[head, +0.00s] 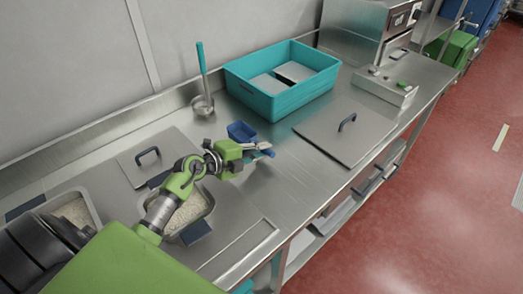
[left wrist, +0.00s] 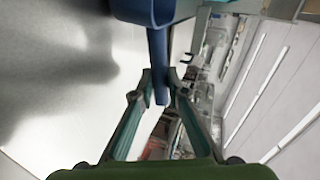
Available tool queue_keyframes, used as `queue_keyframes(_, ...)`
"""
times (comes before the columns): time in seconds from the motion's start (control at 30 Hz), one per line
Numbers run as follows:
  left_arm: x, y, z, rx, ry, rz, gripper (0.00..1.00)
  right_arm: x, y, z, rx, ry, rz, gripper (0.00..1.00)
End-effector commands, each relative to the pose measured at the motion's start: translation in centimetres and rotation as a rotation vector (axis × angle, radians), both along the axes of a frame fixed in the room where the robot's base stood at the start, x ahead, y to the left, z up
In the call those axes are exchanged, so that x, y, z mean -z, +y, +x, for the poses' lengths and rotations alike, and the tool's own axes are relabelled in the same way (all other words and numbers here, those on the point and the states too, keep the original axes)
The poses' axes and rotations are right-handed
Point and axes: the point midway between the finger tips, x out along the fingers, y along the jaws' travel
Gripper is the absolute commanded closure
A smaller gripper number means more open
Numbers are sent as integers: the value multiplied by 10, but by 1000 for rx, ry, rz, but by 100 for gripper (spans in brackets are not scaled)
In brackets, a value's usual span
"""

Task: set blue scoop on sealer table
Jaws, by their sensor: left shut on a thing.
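The blue scoop (head: 241,132) is in my left gripper (head: 265,150), over the steel counter (head: 262,185) in the head view. In the left wrist view the fingertips (left wrist: 159,84) are closed on the scoop's handle (left wrist: 158,52), and the bowl shows at the top edge. Whether the scoop touches the counter is hard to tell. My right gripper is not in view.
A teal bin (head: 268,100) with grey items stands behind. A ladle (head: 203,85) leans near the wall. A lid with a handle (head: 340,130) lies to the right. Pans of pale grains (head: 75,212) sit at left. A steel machine (head: 352,35) stands at the far end.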

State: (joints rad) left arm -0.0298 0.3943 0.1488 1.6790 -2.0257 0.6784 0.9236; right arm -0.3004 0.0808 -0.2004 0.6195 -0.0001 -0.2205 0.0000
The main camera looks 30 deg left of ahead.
Motion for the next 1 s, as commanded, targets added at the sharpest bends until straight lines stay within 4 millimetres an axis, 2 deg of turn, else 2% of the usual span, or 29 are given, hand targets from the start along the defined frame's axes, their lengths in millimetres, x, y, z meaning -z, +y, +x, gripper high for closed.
queue_keyframes(0.1,2,0,0,0,0,0,100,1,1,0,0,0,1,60)
queue_keyframes(0.13,3,0,0,0,1,0,83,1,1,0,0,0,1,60)
queue_keyframes(0.2,2,0,0,0,0,0,69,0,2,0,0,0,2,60)
queue_keyframes(0.63,-1,2,-4,0,-1,2,69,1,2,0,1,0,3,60)
queue_keyframes(0.77,-8,9,-22,0,1,5,69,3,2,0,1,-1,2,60)
queue_keyframes(1.0,-26,25,-68,2,3,4,69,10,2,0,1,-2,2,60)
